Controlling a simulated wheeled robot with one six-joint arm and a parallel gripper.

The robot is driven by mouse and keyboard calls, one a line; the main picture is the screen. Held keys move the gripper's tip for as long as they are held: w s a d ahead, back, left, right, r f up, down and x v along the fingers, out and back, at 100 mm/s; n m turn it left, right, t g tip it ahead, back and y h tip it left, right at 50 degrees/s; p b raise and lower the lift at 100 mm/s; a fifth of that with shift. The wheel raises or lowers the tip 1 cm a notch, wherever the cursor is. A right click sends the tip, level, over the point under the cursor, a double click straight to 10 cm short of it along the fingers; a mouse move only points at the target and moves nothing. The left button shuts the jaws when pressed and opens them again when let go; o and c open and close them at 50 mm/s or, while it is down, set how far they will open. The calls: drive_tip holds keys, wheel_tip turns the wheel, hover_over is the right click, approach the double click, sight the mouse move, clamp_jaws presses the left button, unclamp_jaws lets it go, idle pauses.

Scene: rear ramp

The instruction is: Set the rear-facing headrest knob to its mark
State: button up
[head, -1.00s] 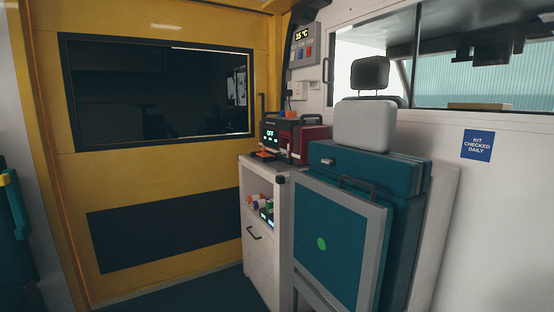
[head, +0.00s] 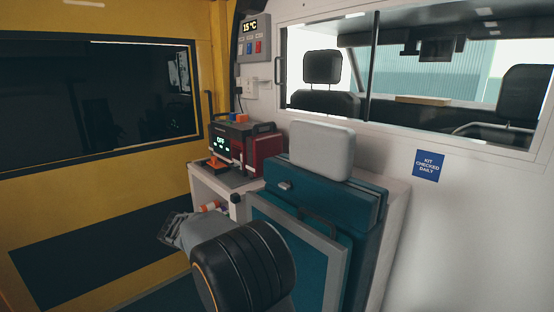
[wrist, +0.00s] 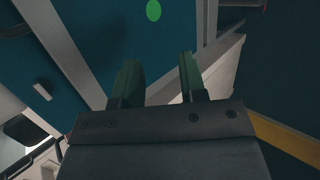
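The rear-facing seat has a pale grey headrest (head: 322,150) above its teal backrest (head: 352,190). A small light-grey knob or lever (head: 285,186) sits on the upper front of the backrest, below the headrest. A similar small grey piece (wrist: 42,91) shows at the left in the wrist view. I cannot make out a mark beside it. My gripper (wrist: 160,80) is open, with nothing between its two green-tinted fingers. In the head view, it is low and left of the seat, apart from the knob.
The folded seat panel (head: 292,250) has a grey frame and a dark handle; its green dot (wrist: 153,10) shows in the wrist view. A white cabinet (head: 212,186) carries a red device (head: 262,148). A blue sign (head: 428,165) is on the right wall.

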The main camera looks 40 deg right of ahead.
sight(281, 187)
drive_tip(key=w+d+r+m+g+h+p, duration=0.35)
drive_tip(key=w+d+r+h+p, duration=0.35)
drive_tip(key=w+d+r+p, duration=0.4)
drive_tip(key=shift+g+h, duration=0.4)
drive_tip(key=shift+g, duration=0.15)
drive_tip(key=x, duration=0.4)
drive_tip(key=p+x, duration=0.1)
drive_tip(key=x, duration=0.4)
drive_tip(key=s+x, duration=0.1)
drive_tip(key=x, duration=0.3)
drive_tip(key=shift+s+r+p, duration=0.25)
drive_tip(key=shift+r+p, duration=0.1)
drive_tip(key=shift+a, duration=0.1)
clamp_jaws()
